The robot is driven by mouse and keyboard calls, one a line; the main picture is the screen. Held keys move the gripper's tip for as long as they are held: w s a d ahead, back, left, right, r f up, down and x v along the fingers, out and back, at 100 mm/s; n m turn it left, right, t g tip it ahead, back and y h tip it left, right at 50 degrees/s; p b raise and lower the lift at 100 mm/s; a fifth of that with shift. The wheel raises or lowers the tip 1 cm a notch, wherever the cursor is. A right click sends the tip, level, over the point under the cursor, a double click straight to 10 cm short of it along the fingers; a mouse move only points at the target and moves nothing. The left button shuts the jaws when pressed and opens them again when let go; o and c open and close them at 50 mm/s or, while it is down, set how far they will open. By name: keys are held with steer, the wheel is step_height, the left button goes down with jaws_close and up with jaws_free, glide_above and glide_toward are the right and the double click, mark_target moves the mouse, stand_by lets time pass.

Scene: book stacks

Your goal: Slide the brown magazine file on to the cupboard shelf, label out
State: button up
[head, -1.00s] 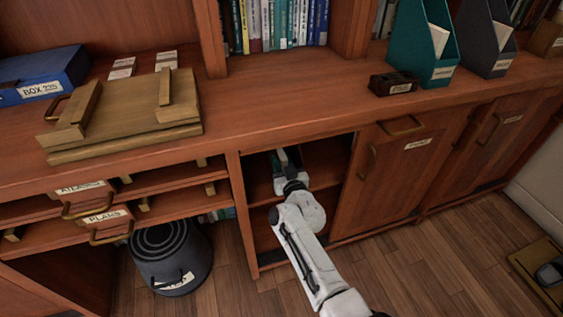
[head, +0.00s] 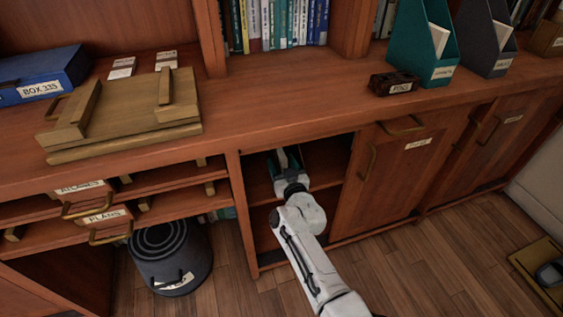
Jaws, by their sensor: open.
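My gripper (head: 289,165) reaches into the open cupboard (head: 323,157) below the counter, at the upper shelf. It is open, though its fingertips are small and hard to make out. Something teal and dark shows around the fingers; I cannot tell what it is. The cupboard shelf (head: 325,181) is bare to the right of my gripper. I cannot pick out a brown magazine file in the cupboard; my gripper and wrist hide part of the inside. A brown labelled box (head: 546,40) stands at the counter's far right, cut by the picture edge.
The cupboard door (head: 395,185) bounds the opening on the right. Teal (head: 424,50) and dark grey (head: 487,42) magazine files stand on the counter (head: 300,104). A dark bin (head: 170,258) stands on the floor to the left. Labelled drawers (head: 97,218) stick out at left.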

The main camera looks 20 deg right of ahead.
steer(key=s+p, duration=0.5)
steer(key=s, duration=0.5)
steer(key=shift+s+r, duration=0.15)
steer(key=shift+s, duration=0.05)
